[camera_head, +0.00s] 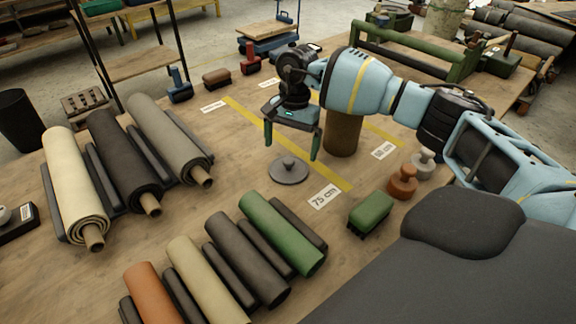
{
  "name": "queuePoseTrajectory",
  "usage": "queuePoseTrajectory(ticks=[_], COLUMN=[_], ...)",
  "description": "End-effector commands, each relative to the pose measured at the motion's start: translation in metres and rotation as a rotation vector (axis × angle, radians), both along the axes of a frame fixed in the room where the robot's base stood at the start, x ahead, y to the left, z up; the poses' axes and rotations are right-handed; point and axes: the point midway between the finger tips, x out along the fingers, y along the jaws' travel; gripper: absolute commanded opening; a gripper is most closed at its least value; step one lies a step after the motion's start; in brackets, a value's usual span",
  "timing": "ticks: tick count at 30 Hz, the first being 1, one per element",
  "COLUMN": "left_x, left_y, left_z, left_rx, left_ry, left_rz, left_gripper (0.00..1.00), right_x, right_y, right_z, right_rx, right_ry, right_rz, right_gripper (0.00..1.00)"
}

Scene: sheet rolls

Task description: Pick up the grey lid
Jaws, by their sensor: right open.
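The grey lid (288,171) is a flat round disc with a small knob on top. It lies on the wooden table (240,190) near the yellow strip and the "75 cm" label. My right gripper (292,148) comes in from the right and points down, its two green fingers spread apart. It is empty and appears over or just behind the lid, with one finger on each side of the knob in the picture. The exact height of the fingertips above the lid is hard to tell. My left gripper is not in view.
A brown cylinder (343,135) stands right of the gripper, close to it. A green brush-like block (371,212) and orange (403,184) and pale (423,164) knobbed weights stand to the right. Sheet rolls lie at left (75,187) and front (283,233). The table left of the lid is clear.

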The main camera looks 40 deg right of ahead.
Motion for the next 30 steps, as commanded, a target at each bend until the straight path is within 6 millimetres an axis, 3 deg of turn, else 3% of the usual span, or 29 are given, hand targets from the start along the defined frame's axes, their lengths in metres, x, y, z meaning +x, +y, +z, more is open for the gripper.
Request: queuePoseTrajectory(ticks=[7, 18, 26, 30], left_x=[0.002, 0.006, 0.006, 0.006], left_y=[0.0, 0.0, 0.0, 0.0], left_z=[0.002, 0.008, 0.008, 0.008], left_rx=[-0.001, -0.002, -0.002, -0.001], left_ry=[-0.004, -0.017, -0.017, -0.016], left_rz=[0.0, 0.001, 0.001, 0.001], left_gripper=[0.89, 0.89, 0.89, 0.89], right_x=[-0.001, -0.002, -0.002, -0.002], right_y=[0.001, 0.007, 0.008, 0.008], right_z=[-0.01, -0.053, -0.056, -0.056], right_rx=[0.0, 0.0, 0.0, 0.0], right_ry=[0.001, -0.001, -0.001, -0.001], right_rz=[0.0, 0.0, 0.0, 0.0], right_gripper=[1.0, 1.0, 1.0, 0.84])
